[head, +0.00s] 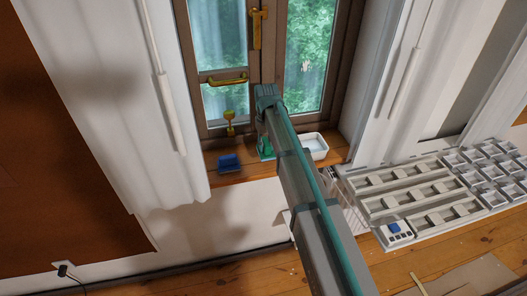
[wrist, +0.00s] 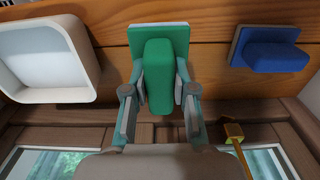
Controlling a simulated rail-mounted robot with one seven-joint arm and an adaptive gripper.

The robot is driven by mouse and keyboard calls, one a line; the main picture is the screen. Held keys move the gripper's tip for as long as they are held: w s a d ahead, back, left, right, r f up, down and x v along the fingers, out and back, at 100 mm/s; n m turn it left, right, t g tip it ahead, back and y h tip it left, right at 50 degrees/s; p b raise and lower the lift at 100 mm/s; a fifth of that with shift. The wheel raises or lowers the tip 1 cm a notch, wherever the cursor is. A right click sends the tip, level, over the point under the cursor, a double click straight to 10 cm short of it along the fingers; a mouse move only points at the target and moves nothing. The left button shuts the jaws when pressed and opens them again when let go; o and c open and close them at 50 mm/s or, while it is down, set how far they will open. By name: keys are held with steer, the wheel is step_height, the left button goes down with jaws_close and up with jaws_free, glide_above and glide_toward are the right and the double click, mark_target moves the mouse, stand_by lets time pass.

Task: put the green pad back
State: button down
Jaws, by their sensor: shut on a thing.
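The green pad (wrist: 158,38), a flat plate with a raised grip block, is between the fingers of my gripper (wrist: 160,85) in the wrist view. The fingers are shut on its grip block. In the head view part of the green pad (head: 265,147) shows beside my arm, at the window sill (head: 232,179); my arm hides the rest. I cannot tell whether the pad touches the sill.
A blue pad (head: 229,163) sits on the sill to the left, a white tray (head: 315,146) to the right. A grey compartment rack (head: 410,190) stands at right. White curtains flank the window.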

mark_target(264, 142)
steer(key=shift+w+a+f, duration=0.1)
steer(key=shift+a+f, duration=0.2)
steer(key=shift+f, duration=0.05)
steer(key=shift+a+f+p, duration=0.2)
steer(key=shift+f+p, duration=0.45)
steer(key=shift+f, duration=1.2)
steer(key=c, duration=0.9)
jaws_free()
steer(key=shift+f, duration=0.1)
steer(key=shift+c, duration=0.2)
step_height(264, 142, up, 12)
steer(key=shift+r+b, duration=0.15)
steer(key=shift+b, duration=1)
